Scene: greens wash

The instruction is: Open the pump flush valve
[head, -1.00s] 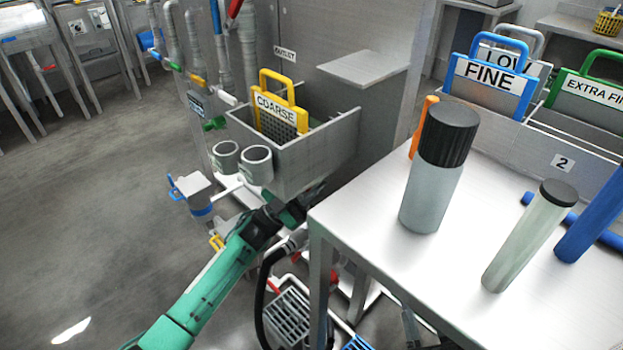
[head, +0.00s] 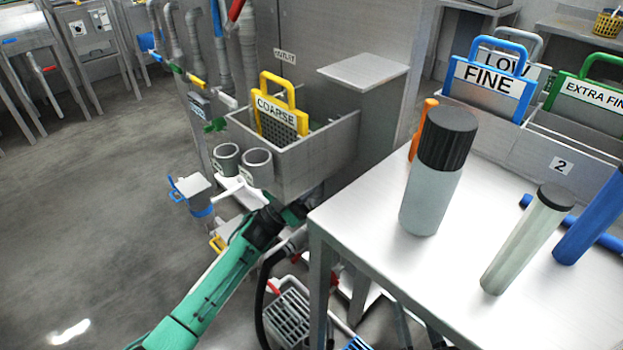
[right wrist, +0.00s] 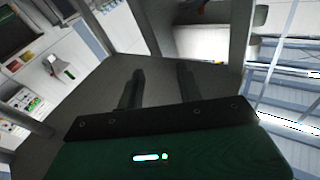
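I cannot tell which handle is the pump flush valve. A grey fitting with a blue handle and band (head: 199,196) stands low left of the grey sink tank (head: 322,160). A yellow handle (head: 217,243) sits beneath it, beside my green arm. A red handle (head: 273,286) lies lower, beyond the arm. My left gripper (head: 296,211) reaches under the tank near the table corner; its fingers are dark and partly hidden, so its opening is unclear. My right gripper (right wrist: 158,88) shows in the right wrist view with two fingers apart and nothing between them.
A steel table (head: 370,245) on the right holds a dark-capped grey bottle (head: 431,200) and other cylinders. A yellow COARSE screen (head: 281,112) stands in the tank. Two grey cups (head: 257,168) hang on its side. A floor grate (head: 288,316) lies below. Open floor (head: 90,200) is at left.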

